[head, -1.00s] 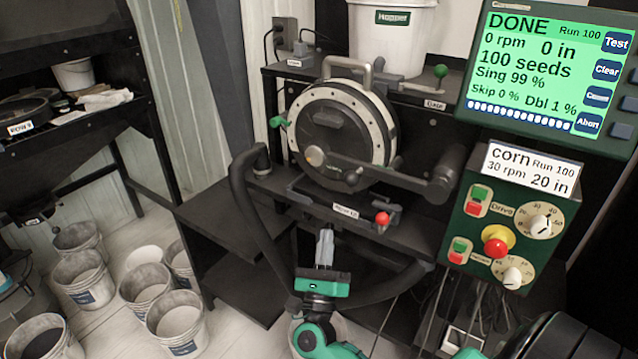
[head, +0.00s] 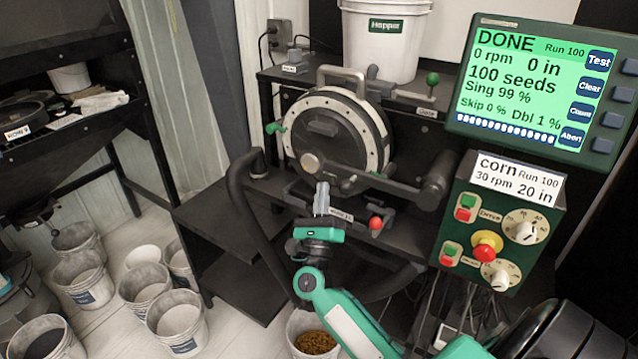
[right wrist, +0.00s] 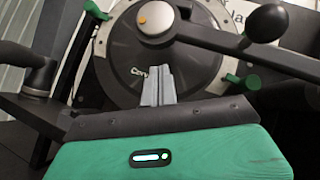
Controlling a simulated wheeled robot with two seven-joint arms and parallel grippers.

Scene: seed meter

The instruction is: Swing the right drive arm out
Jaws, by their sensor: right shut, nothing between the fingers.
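The right drive arm (head: 395,187) is a dark bar. It runs across the front of the round seed meter (head: 335,130), from a pale hub (head: 309,163) to a thick dark cylinder (head: 440,180) at the right. A dark knob (right wrist: 267,22) stands out from the bar in the right wrist view. My right gripper (head: 322,190) is shut and empty, its fingers pointing up just below the hub and bar. In the right wrist view its fingertips (right wrist: 158,72) overlap the meter's dark face; I cannot tell the depth gap. My left gripper is not in view.
A red-knobbed lever (head: 375,223) is right of my gripper. A curved black tube (head: 245,205) passes at the left. The control box (head: 500,235) and monitor (head: 535,90) stand at the right. Several buckets (head: 180,320) are on the floor at the left.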

